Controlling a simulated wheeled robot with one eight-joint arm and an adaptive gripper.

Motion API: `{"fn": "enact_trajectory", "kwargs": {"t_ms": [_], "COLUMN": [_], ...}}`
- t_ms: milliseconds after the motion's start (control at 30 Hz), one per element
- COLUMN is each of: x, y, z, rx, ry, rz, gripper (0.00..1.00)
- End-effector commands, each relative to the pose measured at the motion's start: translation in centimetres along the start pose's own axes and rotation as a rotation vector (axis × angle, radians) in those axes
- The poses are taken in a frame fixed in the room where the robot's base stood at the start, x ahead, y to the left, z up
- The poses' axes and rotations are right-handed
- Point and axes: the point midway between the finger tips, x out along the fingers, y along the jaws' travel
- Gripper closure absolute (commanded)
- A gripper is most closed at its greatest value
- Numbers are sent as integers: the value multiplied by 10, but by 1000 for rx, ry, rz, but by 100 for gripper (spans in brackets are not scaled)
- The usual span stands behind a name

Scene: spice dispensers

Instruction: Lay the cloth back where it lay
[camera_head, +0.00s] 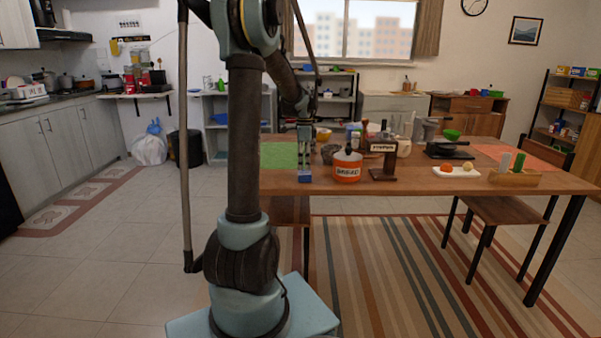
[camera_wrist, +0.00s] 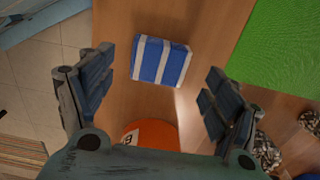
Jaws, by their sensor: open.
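The cloth (camera_wrist: 160,61) is a small folded block with blue and white stripes. In the wrist view it lies on the bare wood of the table, beyond and between my fingers, and I see no finger touching it. In the head view the cloth (camera_head: 305,177) is a blue patch at the table's front edge, just below my gripper. My gripper (camera_head: 304,150) is open and points down over that spot. In the wrist view its two dark-blue fingers (camera_wrist: 158,82) stand wide apart, with nothing held between them.
A green mat (camera_head: 279,155) lies left of the cloth. An orange canister (camera_head: 347,172) stands close on the right, with a dark wooden stand (camera_head: 384,164) beside it. Jars crowd behind. The table (camera_head: 420,184) ends just in front of the cloth. A white plate (camera_head: 456,173) lies farther right.

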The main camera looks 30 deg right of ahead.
Motion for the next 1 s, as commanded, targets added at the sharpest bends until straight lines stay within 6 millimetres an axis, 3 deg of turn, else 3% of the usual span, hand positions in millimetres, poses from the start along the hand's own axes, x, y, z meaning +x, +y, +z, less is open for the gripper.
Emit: {"fn": "enact_trajectory", "kwargs": {"t_ms": [300,567,767,1000], "x": [-52,-70,-77,-80], "y": [0,2,31,99], "z": [0,3,44,114], "rx": [0,-11,-174,-521], "ry": [0,0,3,14], "rz": [0,-1,-15,-46], "gripper": [18,18,18,18]}}
